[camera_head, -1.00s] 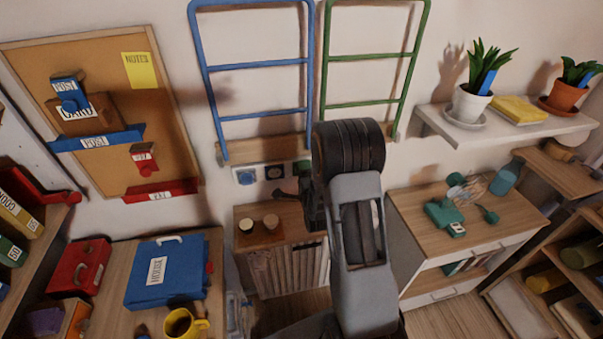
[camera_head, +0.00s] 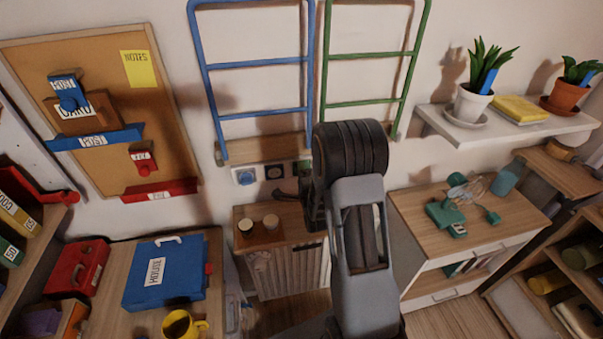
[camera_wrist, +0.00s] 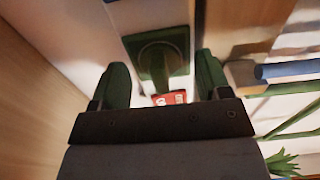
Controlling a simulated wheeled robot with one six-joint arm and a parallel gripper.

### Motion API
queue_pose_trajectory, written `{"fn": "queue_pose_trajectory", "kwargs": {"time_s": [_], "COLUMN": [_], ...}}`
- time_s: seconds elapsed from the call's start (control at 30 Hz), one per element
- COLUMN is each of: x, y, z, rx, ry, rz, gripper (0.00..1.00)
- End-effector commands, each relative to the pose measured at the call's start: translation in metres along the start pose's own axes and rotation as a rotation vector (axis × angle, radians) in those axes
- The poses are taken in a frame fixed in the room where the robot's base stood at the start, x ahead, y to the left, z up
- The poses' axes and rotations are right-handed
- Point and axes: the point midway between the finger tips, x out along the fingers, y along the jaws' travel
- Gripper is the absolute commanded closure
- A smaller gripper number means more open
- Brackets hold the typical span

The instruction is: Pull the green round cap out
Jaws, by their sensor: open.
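The green round cap (camera_wrist: 157,60) sits in a square green plate on the white wall strip. In the wrist view it lies straight ahead, between my two fingers and beyond their tips. My gripper (camera_wrist: 162,74) is open, with one dark green finger on each side and nothing held. I cannot tell whether the fingers touch the cap. In the head view the green plate (camera_head: 300,167) is the right one on the wall, partly hidden by my arm.
A wooden cabinet (camera_head: 280,215) with two round pots stands below. Blue and green rail frames (camera_head: 365,104) hang above. A small red and white label (camera_wrist: 168,98) shows near my gripper.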

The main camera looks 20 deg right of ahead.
Motion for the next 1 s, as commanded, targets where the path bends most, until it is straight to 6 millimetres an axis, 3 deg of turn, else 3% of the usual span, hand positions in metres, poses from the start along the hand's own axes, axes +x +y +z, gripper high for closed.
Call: {"fn": "queue_pose_trajectory", "kwargs": {"time_s": [0.07,0.8,1.0], "x": [0.0000,0.0000,0.0004], "y": [-0.0002,-0.0001,-0.0005], "z": [0.0000,0.0001,0.0001], "rx": [0.000,0.000,0.000], "ry": [0.000,0.000,0.000], "rz": [0.000,0.000,-0.001], "gripper": [0.30,1.00,1.00]}}
